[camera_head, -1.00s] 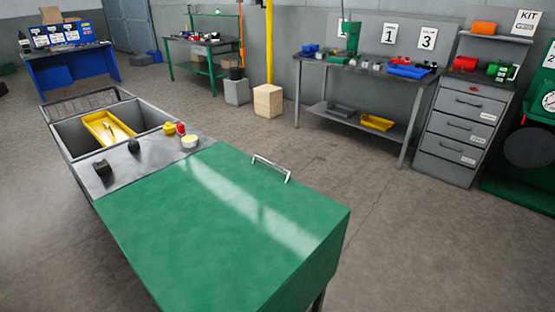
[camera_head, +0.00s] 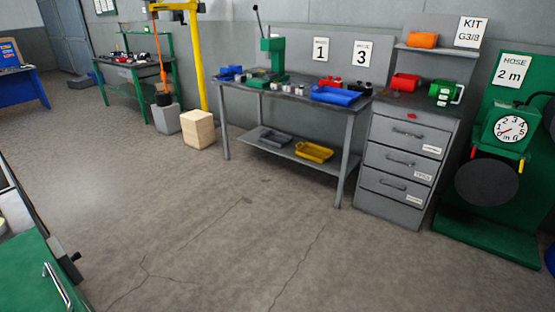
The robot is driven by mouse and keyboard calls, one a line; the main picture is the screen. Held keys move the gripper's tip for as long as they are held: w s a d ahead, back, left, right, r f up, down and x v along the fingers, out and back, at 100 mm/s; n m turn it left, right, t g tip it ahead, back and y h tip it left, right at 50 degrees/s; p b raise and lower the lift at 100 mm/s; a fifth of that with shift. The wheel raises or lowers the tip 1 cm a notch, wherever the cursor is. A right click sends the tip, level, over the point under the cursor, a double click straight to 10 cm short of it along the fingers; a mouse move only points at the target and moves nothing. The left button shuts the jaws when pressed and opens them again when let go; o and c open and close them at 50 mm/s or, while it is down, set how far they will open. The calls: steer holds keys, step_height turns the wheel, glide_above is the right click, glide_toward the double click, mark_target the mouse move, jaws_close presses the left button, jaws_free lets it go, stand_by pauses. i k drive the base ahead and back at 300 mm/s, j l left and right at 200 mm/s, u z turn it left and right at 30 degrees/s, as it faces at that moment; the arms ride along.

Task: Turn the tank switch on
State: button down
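I cannot pick out a tank or a tank switch in the head view. At the right stands a green machine (camera_head: 484,222) with a white round dial (camera_head: 511,129), a dark disc (camera_head: 487,183) and red and yellow handles below the dial. A sign reading "HOSE 2 m" (camera_head: 511,72) is above it. At the lower left, part of a green-topped bench (camera_head: 35,275) with a metal handle shows, cut off by the frame. My gripper is not in view.
A grey workbench (camera_head: 285,100) with a green press (camera_head: 271,58) and trays stands at the back wall. A grey drawer cabinet (camera_head: 402,162) is beside it. The middle floor is clear.

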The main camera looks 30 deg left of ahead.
mark_target(75, 256)
steer(key=i+l, duration=0.1)
steer(key=i, duration=0.85)
steer(key=i+l+u, duration=0.1)
steer(key=i, duration=0.4)
steer(key=i+l+u, duration=0.1)
steer(key=i+u, duration=0.15)
steer(key=u, duration=0.2)
steer(key=i+l+u, duration=0.15)
steer(key=u, duration=0.3)
steer(key=i+l+u, duration=0.3)
steer(key=u, duration=0.15)
steer(key=i+l+u, duration=0.15)
steer(key=l+u, duration=0.15)
steer(key=u, duration=0.15)
steer(key=i+l+u, duration=0.15)
steer(key=l+u, duration=0.25)
steer(key=i+l+u, duration=0.1)
steer(key=u, duration=0.35)
steer(key=l+u, duration=1)
steer(key=l, duration=0.35)
steer(key=i+l+z, duration=0.1)
steer(key=i+l, duration=0.85)
steer(key=i, duration=0.2)
steer(key=i+l+z, duration=0.15)
steer(key=i+l, duration=0.35)
steer(key=i, duration=0.1)
